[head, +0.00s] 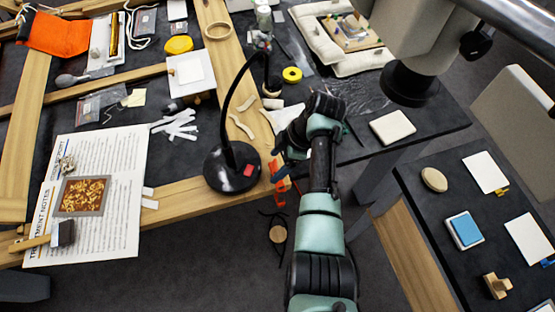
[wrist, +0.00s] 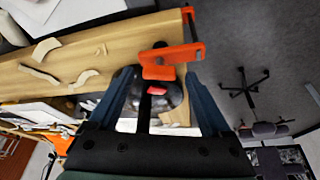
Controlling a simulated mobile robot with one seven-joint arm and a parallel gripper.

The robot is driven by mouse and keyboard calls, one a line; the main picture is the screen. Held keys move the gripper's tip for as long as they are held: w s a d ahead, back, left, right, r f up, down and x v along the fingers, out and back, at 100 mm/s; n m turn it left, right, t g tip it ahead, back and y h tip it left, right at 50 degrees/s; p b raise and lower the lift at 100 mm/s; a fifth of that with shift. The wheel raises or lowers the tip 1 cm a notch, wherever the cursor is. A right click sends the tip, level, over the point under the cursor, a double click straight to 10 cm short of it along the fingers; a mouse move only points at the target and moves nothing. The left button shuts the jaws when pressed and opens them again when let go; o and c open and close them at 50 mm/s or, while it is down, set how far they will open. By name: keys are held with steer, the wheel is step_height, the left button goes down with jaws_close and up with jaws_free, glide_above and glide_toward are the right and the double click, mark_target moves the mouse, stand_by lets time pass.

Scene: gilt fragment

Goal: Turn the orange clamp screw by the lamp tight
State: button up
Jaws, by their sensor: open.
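The orange clamp (head: 279,184) grips the wooden beam edge just right of the lamp base (head: 230,172) in the head view. In the wrist view the clamp (wrist: 159,69) shows ahead, at and slightly beyond my fingertips. Its screw cannot be told clearly from its body. The lamp's black base with a red switch (wrist: 158,90) shows between the fingers. My gripper (wrist: 163,76) is open, with blue fingers on either side and nothing held.
The lamp's thin curved neck (head: 232,95) rises close to my arm. Curved wood pieces (head: 240,127) and white strips (head: 178,124) lie nearby. A printed sheet (head: 110,215) with a gilt fragment (head: 82,196) lies left. Open floor (head: 200,265) is below the beam.

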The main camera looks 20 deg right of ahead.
jaws_close()
stand_by(0.3)
steer(key=shift+m, duration=0.3)
